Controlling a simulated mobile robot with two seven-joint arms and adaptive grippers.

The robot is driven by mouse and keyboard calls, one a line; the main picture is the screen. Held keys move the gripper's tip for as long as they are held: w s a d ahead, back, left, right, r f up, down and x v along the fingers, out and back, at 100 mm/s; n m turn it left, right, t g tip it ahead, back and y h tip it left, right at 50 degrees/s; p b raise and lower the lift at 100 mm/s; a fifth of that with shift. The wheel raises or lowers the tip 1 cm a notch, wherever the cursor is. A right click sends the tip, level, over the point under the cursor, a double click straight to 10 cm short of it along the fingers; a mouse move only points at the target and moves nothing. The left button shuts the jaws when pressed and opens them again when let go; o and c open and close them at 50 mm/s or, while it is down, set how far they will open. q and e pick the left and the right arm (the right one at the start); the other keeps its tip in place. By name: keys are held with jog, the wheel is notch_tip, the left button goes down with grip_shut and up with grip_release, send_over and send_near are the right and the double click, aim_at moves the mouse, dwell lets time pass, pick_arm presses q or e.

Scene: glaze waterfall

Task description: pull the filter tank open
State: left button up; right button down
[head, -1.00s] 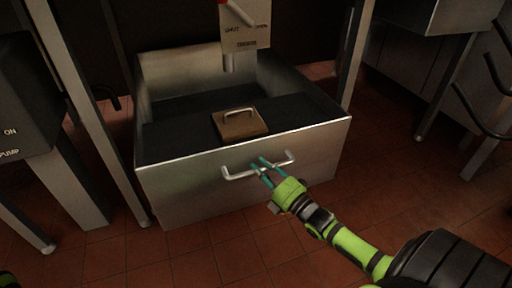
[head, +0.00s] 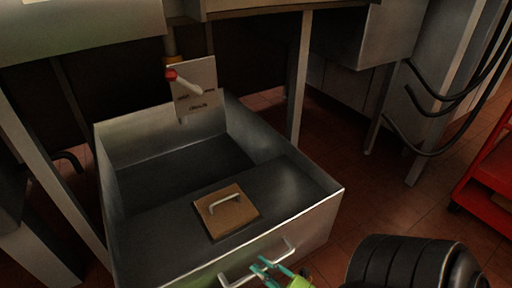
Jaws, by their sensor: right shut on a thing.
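The filter tank (head: 318,210) is an open-topped steel box low on the floor, standing out in front of the frame legs. A silver bar handle (head: 288,246) is on its front wall, at the bottom of the head view. My right gripper (head: 264,268) is shut on this handle, with its teal fingers around the bar; the picture's lower edge cuts off part of the gripper. A brown square lid (head: 227,212) with a small silver handle lies inside the tank. My left gripper is not in view.
A plate with a red-tipped lever (head: 190,88) stands above the tank's back. Steel legs (head: 300,80) flank the tank. Black hoses (head: 430,150) hang at the right, near a red cart (head: 488,180).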

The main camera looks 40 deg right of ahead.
jog(key=shift+s+a, duration=0.15)
jog(key=shift+s, duration=0.1)
jog(key=c, duration=1)
grip_release()
jog(key=shift+c, duration=0.2)
jog(key=v, duration=1.2)
